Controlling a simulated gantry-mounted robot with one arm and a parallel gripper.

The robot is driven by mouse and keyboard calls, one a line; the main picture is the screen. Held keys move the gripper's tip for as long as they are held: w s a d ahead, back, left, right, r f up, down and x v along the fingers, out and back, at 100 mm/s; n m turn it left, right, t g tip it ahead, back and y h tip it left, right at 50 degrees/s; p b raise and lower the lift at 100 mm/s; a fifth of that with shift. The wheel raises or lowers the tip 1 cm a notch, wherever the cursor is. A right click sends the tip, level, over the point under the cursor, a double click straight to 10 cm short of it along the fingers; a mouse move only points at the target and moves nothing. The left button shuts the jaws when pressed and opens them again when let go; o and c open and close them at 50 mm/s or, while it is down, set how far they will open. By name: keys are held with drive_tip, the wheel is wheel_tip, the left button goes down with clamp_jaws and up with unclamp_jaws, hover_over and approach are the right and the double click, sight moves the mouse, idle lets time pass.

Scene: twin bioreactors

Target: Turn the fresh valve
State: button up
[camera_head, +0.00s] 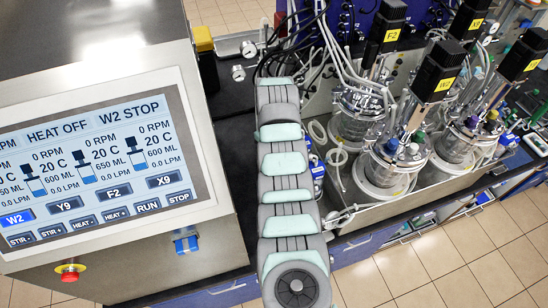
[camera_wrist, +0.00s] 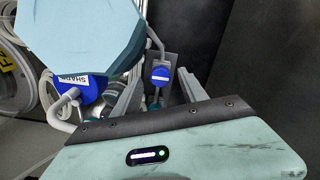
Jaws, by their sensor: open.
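In the wrist view, a small blue valve (camera_wrist: 161,75) with a white stripe on its face sits between the fingertips of my gripper (camera_wrist: 161,82). The two grey fingers stand apart, one on either side of it; I cannot tell whether either touches it. A second blue valve (camera_wrist: 84,88) with a white lettered label is to the left, on a grey pipe and partly hidden by a pale block. I cannot read which valve is the fresh one. In the head view my arm covers the gripper, and blue valve parts (camera_head: 318,170) show just right of the arm.
Glass bioreactor vessels (camera_head: 392,165) with black motors stand in a metal tray right of my arm, with hoses around them. A control console (camera_head: 90,150) stands at left, with a blue fitting (camera_head: 186,244) and a red button (camera_head: 70,270) on it.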

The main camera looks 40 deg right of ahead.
wheel_tip(320, 180, up, 8)
drive_tip(key=shift+r+b, duration=0.25)
drive_tip(key=shift+b, duration=0.15)
idle(0.4)
